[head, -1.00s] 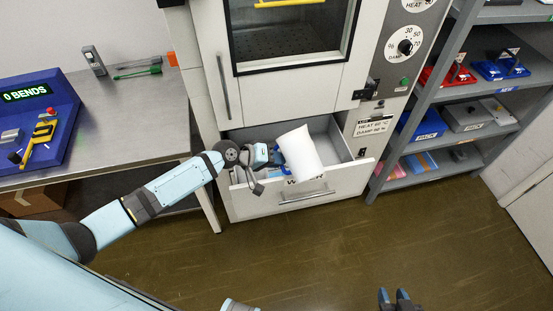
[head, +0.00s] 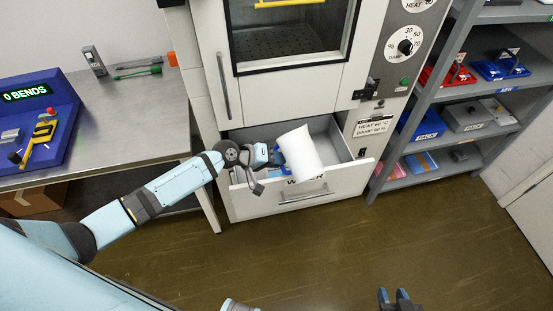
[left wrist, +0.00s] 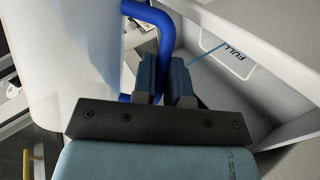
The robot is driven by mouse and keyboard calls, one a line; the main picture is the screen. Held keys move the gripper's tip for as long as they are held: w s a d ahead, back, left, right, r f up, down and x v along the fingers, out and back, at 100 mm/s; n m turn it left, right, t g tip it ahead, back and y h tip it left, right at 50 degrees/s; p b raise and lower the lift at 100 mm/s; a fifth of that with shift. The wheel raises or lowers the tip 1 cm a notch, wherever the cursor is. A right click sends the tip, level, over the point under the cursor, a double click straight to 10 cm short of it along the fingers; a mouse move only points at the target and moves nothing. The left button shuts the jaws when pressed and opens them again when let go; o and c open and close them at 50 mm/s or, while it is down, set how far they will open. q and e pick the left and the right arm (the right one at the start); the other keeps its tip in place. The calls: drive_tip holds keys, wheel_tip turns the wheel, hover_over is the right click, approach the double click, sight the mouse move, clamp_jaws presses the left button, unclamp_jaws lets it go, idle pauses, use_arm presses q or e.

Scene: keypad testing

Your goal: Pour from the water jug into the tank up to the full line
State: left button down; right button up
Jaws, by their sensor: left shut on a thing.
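The water jug is a white cylinder (head: 301,154) with a blue handle (left wrist: 166,35). It is tilted over the tank, an open pull-out drawer (head: 344,176) with a partly covered label on its front. My left gripper (head: 272,155) is shut on the handle; its fingers (left wrist: 166,85) pinch it in the left wrist view. The full line (left wrist: 209,49), blue with a FULL label (left wrist: 234,59), is on the tank's inner wall. I cannot make out a water stream or level. My right gripper (head: 394,296) is empty, its fingers apart, at the bottom edge.
The cabinet (head: 288,90) with a window and dials stands above the drawer. A metal table (head: 130,125) with a blue console (head: 60,105) is at left. Grey shelves (head: 455,140) with trays stand close at right. The brown floor (head: 300,250) in front is clear.

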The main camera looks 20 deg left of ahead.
drive_tip(key=shift+f+b, duration=1.4)
idle(6.6)
